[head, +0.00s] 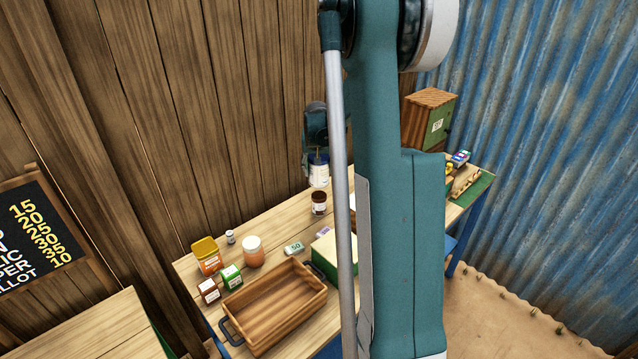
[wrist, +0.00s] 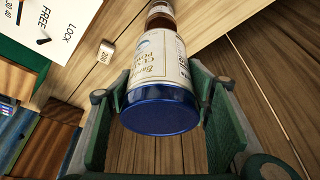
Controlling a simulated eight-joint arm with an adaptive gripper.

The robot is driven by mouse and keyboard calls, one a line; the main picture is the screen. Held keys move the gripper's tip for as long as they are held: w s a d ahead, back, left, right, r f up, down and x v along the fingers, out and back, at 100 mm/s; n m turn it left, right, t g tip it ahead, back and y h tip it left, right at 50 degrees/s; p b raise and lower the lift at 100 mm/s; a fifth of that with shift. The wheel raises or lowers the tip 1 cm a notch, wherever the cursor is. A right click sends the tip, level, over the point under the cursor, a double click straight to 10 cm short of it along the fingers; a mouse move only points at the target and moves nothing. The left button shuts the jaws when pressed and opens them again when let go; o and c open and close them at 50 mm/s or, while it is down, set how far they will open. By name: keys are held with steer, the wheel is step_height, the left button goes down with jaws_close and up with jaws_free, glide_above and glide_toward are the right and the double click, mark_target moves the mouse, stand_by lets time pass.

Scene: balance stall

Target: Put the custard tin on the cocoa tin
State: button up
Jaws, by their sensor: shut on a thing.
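The custard tin (head: 318,174), cream-labelled with a blue lid, is held upright between the fingers of my gripper (head: 317,150). In the wrist view its blue lid (wrist: 160,110) faces the camera and its cream label (wrist: 163,57) is partly readable. My gripper (wrist: 165,110) is shut on it, with a finger on either side. A small brown tin with a pale label (head: 319,203), which seems to be the cocoa tin, stands on the table directly below. Its brown side (wrist: 160,8) also shows beyond the held tin. I cannot tell whether the two tins touch.
A wooden tray (head: 275,303) fills the near table. A yellow tub (head: 207,256), an orange jar (head: 253,252) and small boxes (head: 231,278) stand left. My arm hides the table's middle.

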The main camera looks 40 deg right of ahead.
mark_target(319, 180)
steer(key=shift+f, duration=1.3)
steer(key=shift+f, duration=1.85)
steer(key=shift+f, duration=0.15)
steer(key=o, duration=1.1)
steer(key=shift+o, duration=0.2)
steer(key=v, duration=1.2)
